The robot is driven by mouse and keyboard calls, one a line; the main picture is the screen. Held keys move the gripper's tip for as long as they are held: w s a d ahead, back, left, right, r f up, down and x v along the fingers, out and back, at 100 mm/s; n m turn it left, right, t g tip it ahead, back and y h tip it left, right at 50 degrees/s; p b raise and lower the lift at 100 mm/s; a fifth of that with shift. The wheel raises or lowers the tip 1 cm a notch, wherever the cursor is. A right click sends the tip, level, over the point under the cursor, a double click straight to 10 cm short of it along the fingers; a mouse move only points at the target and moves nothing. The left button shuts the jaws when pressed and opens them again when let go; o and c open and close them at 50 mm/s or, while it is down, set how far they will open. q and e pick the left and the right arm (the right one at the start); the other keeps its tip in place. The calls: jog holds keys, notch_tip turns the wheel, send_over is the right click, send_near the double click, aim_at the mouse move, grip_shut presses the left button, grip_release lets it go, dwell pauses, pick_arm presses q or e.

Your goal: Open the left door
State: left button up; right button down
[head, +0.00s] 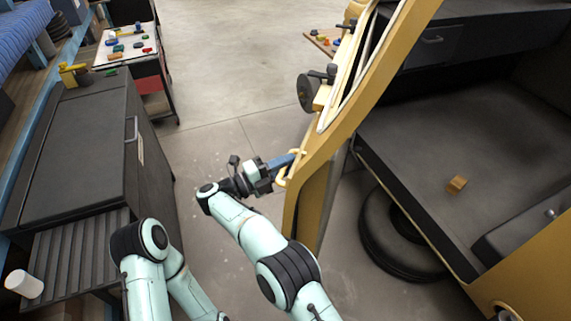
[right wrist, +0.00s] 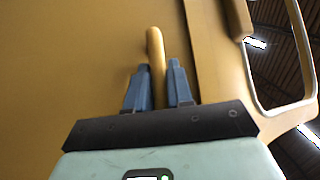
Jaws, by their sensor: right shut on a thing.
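The yellow left door (head: 340,125) of a vehicle stands swung out from the cab, with the opening showing to its right. Its yellow bar handle (head: 281,180) is on the outer face. My right gripper (head: 293,159) is at the handle, with its blue fingers closed around the bar. In the right wrist view the handle (right wrist: 155,45) rises from between the two fingers (right wrist: 159,88), against the yellow door panel (right wrist: 80,60). My left arm shows at the lower left of the head view, but its gripper is out of view.
A black tyre (head: 395,240) and the dark cab floor (head: 450,130) with a small orange block (head: 457,184) lie right of the door. A dark cabinet (head: 80,150) and white cup (head: 24,284) are at left. Grey floor (head: 230,70) between is clear.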

jog(key=c, duration=1.1)
grip_release()
jog(key=shift+w+d, duration=0.1)
jog(key=r+v, duration=0.1)
jog(key=v, duration=0.6)
jog(key=shift+a+f, duration=0.25)
jog(key=shift+f, duration=0.25)
